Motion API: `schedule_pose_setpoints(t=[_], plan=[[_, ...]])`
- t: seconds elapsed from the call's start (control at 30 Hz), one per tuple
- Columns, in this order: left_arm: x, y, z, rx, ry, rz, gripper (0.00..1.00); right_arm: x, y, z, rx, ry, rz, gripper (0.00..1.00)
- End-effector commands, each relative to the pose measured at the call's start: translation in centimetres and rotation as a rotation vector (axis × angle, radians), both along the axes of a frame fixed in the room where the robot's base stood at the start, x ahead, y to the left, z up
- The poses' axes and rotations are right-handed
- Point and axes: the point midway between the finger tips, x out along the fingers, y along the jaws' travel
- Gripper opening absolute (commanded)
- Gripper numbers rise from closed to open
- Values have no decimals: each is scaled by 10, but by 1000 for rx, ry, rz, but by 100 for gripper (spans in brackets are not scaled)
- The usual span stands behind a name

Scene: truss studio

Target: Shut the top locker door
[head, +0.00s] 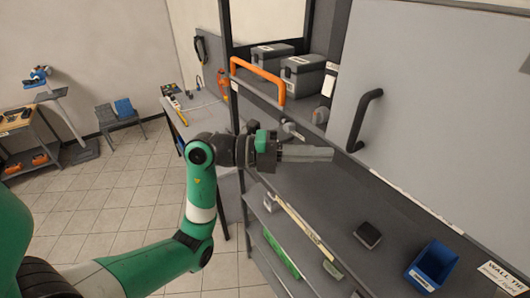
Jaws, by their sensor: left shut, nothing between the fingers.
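The grey locker door panel (435,100) fills the upper right of the head view, with a black bar handle (366,115) near its left edge. The door looks to stand open, with the shelves beside and below it exposed; its hinge side is out of frame. My left gripper (331,154) is shut and empty, with its fingers pointing right. In the picture its tips lie just left of the handle's lower end. I see no clear contact with the handle or door. My right gripper is out of view.
A shelf holds grey cases (302,77) behind an orange handle (284,88). A blue bin (433,266) and a dark small box (368,234) sit on the lower shelf. A workbench (195,118) stands behind my left arm. Tiled floor is open at left.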

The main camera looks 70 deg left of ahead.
Motion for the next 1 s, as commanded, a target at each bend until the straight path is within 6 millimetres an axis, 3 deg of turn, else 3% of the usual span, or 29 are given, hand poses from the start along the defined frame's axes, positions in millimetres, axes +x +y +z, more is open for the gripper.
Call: schedule_pose_setpoints(t=[0.03, 0.2, 0.4, 0.6, 1.0], plan=[[-7, -6, 0, 3, -3, -10, 0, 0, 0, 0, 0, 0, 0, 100], [-49, 23, -3, 5, -4, -3, 0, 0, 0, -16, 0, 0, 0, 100], [-82, 42, -1, 4, -3, -9, 0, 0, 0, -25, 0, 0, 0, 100], [-93, 47, 0, 3, -3, -13, 0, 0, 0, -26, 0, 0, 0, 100], [-89, 40, 1, 4, -3, -34, 0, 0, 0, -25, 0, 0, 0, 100]])
